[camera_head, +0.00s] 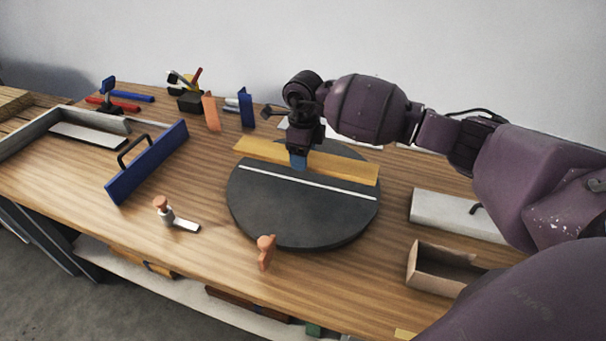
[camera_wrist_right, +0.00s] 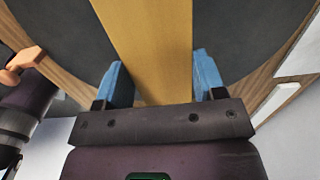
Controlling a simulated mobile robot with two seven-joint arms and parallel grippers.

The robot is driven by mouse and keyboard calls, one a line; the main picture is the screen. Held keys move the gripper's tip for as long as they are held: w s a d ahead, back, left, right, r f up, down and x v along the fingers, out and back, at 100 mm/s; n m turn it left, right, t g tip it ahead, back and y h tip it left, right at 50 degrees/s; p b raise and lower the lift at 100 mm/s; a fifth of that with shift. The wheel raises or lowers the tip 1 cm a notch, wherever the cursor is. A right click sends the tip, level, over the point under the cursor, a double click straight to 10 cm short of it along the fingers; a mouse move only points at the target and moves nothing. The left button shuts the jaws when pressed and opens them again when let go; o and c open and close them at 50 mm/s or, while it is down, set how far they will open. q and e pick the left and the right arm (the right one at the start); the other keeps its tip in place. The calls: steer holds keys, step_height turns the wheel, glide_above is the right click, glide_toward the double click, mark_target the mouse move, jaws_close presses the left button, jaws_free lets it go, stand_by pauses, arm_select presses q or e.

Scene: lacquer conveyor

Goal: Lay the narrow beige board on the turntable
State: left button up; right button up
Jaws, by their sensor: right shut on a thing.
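The narrow beige board (camera_head: 345,167) lies lengthwise across the far part of the dark round turntable (camera_head: 300,222). Its left end reaches past the turntable's rim. I cannot tell whether it rests on the surface or hangs slightly above it. My right gripper (camera_head: 298,160) comes down on the board from above, left of its middle, and is shut on it. In the right wrist view the board (camera_wrist_right: 152,45) runs between the blue fingers, with the turntable (camera_wrist_right: 232,35) behind it. A white stripe crosses the turntable nearer to me. My left gripper is not in view.
A blue board with a handle (camera_head: 148,163) stands to the left. An orange-topped clamp (camera_head: 163,208) and an orange knob piece (camera_head: 266,252) are at the near side. A white block (camera_head: 450,215) and an open cardboard box (camera_head: 435,268) stand to the right.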

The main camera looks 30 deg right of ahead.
mark_target(303, 182)
steer(key=shift+f+b, duration=0.35)
steer(key=shift+f, duration=3)
steer(key=shift+f, duration=0.1)
steer(key=o, duration=1.1)
step_height(303, 182, up, 12)
steer(key=shift+r+p, duration=0.1)
steer(key=shift+p, duration=0.45)
